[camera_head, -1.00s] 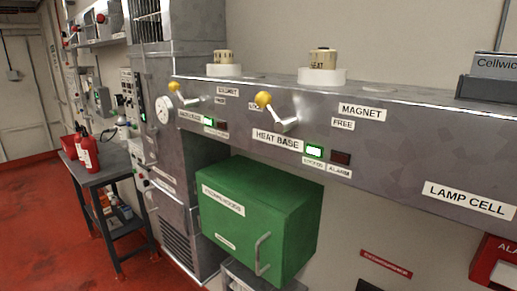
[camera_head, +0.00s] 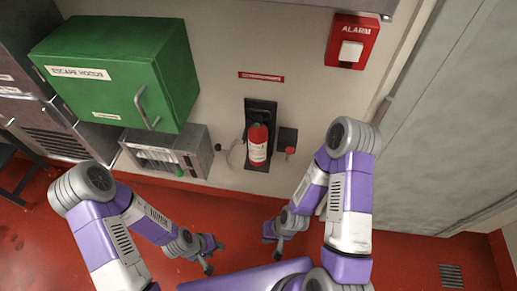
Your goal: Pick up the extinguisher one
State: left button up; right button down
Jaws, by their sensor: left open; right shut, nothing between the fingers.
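A red fire extinguisher (camera_head: 258,146) with a white label hangs upright on a black wall bracket (camera_head: 261,107), below a small red sign, in the head view. My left gripper (camera_head: 213,256) is low over the red floor, below and to the left of the extinguisher, open and empty. My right gripper (camera_head: 275,246) is low in front of the wall, below and a little right of the extinguisher, shut with nothing in it. Both grippers are apart from the extinguisher.
A green cabinet (camera_head: 118,70) with a handle is on the wall at left, above a grey unit (camera_head: 168,150). A small dark box (camera_head: 288,139) with a red knob is right of the extinguisher. A red alarm box (camera_head: 352,41) is above right. Red floor (camera_head: 400,255) is open at right.

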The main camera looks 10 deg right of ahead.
aim_at(257, 131)
jog(key=z, duration=2)
jog(key=k, duration=1.1)
jog(key=u, duration=1.3)
jog(key=i, duration=1)
jog(key=z, duration=0.05)
